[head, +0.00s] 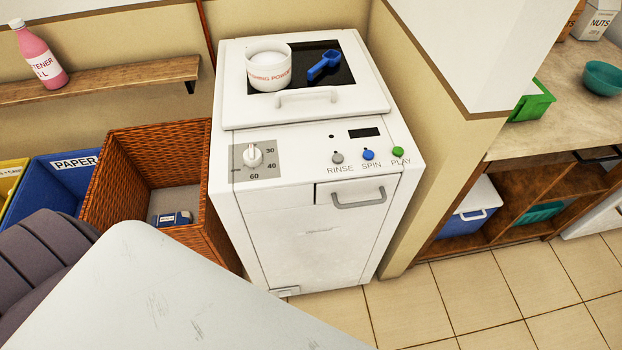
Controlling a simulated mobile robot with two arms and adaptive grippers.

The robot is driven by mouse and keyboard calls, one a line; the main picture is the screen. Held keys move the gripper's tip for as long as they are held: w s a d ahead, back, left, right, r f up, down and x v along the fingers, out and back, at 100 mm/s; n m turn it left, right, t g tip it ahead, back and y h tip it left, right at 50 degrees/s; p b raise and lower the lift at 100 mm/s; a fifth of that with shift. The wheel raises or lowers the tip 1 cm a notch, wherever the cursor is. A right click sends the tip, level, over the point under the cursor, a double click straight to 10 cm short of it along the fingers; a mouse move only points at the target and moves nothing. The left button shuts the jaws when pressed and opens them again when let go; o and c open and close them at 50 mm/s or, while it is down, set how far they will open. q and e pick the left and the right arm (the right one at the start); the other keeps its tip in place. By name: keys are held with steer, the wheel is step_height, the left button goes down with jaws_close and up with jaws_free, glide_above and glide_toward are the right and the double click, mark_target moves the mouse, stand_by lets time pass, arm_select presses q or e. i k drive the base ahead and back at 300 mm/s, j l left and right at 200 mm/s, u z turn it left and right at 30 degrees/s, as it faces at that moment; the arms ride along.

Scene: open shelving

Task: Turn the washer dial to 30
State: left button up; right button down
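The white washer (318,235) stands in the middle of the head view. Its dial (254,155) is a white knob on a grey square plate at the left of the front panel. The marks 30, 40 and 60 are printed around the dial, with 30 at its upper right, 40 at its lower right and 60 below. The knob's ridge looks roughly upright, but I cannot tell which mark it points to. Neither of my grippers is in view, and nothing touches the dial.
A powder tub (269,68) and a blue scoop (324,66) sit on the washer's top. Buttons (368,154) line the panel's right. A wicker basket (110,180) stands left of the washer. A pale scuffed surface (160,290) fills the lower-left foreground. Tiled floor (480,295) is clear at lower right.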

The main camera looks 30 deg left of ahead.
mark_target(251, 157)
steer(key=u, duration=1.25)
